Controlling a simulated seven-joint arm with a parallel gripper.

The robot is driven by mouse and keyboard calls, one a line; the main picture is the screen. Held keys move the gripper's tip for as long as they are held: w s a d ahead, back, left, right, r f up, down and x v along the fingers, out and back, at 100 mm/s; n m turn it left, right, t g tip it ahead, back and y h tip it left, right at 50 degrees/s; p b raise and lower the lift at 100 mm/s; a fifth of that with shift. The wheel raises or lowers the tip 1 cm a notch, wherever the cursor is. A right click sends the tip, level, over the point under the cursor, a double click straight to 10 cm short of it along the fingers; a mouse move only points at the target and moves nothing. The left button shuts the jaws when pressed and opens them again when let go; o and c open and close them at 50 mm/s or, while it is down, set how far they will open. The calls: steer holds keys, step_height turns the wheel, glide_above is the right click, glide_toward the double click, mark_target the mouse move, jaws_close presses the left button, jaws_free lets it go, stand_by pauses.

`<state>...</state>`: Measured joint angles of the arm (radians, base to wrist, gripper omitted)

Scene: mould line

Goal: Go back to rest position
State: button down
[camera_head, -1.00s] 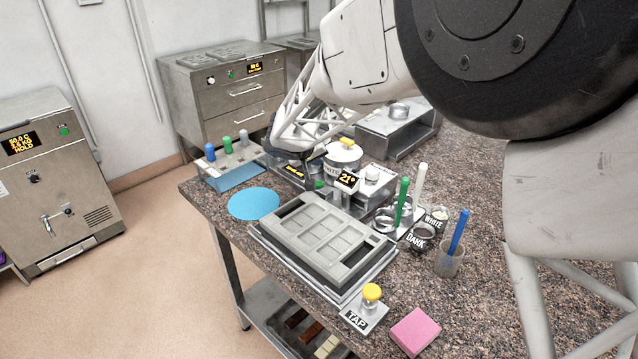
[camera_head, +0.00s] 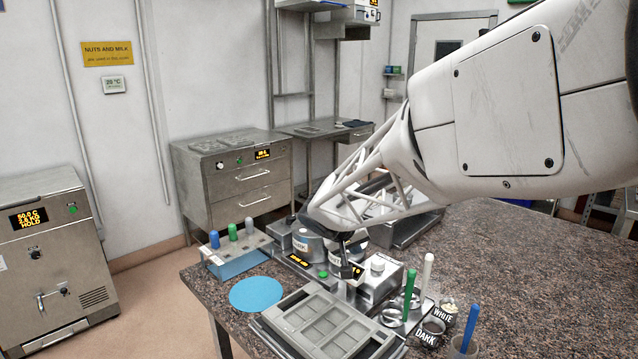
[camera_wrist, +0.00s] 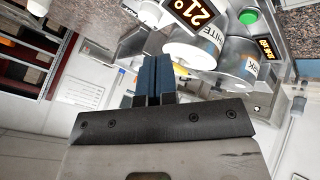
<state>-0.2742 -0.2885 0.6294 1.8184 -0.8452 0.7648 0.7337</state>
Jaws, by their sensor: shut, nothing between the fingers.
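My gripper (camera_head: 347,264) hangs over the back of the granite table, among the machines behind the grey mould. In the wrist view its two dark blue fingers (camera_wrist: 153,76) are together with nothing between them. The white arm reaches in from the upper right. The grey mould (camera_head: 325,322), with several rectangular cavities, lies at the front of the table, cut off at the bottom of the head view. A pot marked WHITE (camera_wrist: 192,47) and a second metal pot (camera_wrist: 232,66) show close beyond the fingers in the wrist view.
A blue disc (camera_head: 256,293) lies left of the mould. Green, white and blue (camera_head: 470,328) handles stand upright to its right, near cups marked DARK (camera_head: 430,333) and WHITE. A rack with coloured knobs (camera_head: 236,248) stands at the back left. The granite on the right (camera_head: 540,270) is clear.

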steer(key=s+d+r+g, duration=0.1)
steer(key=s+d+r, duration=0.15)
steer(key=s, duration=0.35)
steer(key=s+d+r, duration=0.1)
steer(key=s+d, duration=0.3)
steer(key=s, duration=0.1)
steer(key=s+d+g+y, duration=0.1)
steer(key=s+y, duration=0.1)
steer(key=s, duration=1.1)
steer(key=s+d+m+g+y, duration=0.1)
steer(key=s+d+y, duration=0.1)
steer(key=s, duration=1.1)
steer(key=shift+s+y, duration=0.25)
steer(key=shift+y, duration=0.25)
